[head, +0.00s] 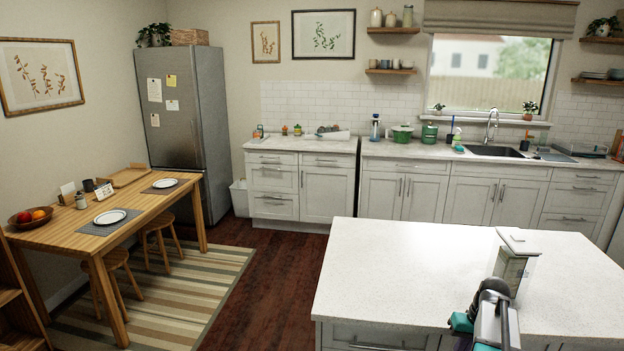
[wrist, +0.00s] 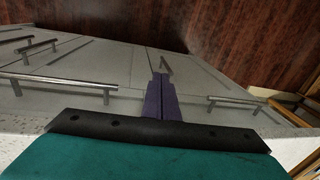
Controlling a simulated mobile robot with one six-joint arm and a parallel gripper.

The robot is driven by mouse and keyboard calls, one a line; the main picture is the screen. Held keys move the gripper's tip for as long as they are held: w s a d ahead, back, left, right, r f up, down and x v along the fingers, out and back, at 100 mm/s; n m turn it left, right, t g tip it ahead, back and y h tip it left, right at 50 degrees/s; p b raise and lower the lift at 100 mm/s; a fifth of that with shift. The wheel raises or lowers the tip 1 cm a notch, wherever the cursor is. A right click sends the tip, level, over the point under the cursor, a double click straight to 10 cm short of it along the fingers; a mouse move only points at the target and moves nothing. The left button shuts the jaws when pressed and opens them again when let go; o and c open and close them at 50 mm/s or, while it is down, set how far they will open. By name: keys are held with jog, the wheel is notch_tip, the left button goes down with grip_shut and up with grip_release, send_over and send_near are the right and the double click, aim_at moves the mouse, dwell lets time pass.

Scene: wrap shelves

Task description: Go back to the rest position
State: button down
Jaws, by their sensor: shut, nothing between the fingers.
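My gripper (wrist: 160,82) shows in the wrist view, its two purple fingers closed together with nothing between them. In the head view part of my arm (head: 490,300) shows at the lower right, in front of the white island (head: 420,275). The fingers cannot be made out there.
A pale upright box-like object (head: 514,262) appears at the island, partly behind my arm. Dark wood floor (head: 275,270) is open left of the island. A dining table (head: 140,213) with stools stands at left. Counters (head: 300,144) and a fridge (head: 185,120) line the back.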

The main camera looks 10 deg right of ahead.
jog(key=s+a+f+n+g, duration=0.15)
jog(key=s+a+f, duration=0.25)
jog(key=a+f, duration=0.65)
jog(key=s+a+f+g, duration=0.2)
jog(key=s+a+f, duration=0.2)
jog(key=a+f, duration=0.7)
jog(key=s+a+f+g+h+b, duration=0.1)
jog(key=s+a+f, duration=0.5)
jog(key=s, duration=0.3)
jog(key=s+a+f+n+g+b, duration=0.1)
jog(key=s+a+f+g, duration=0.1)
jog(key=s+a+f, duration=0.4)
jog(key=shift+s+a+f+h, duration=0.4)
jog(key=shift+s+f, duration=0.15)
jog(key=shift+s, duration=1.65)
jog(key=shift+n, duration=0.25)
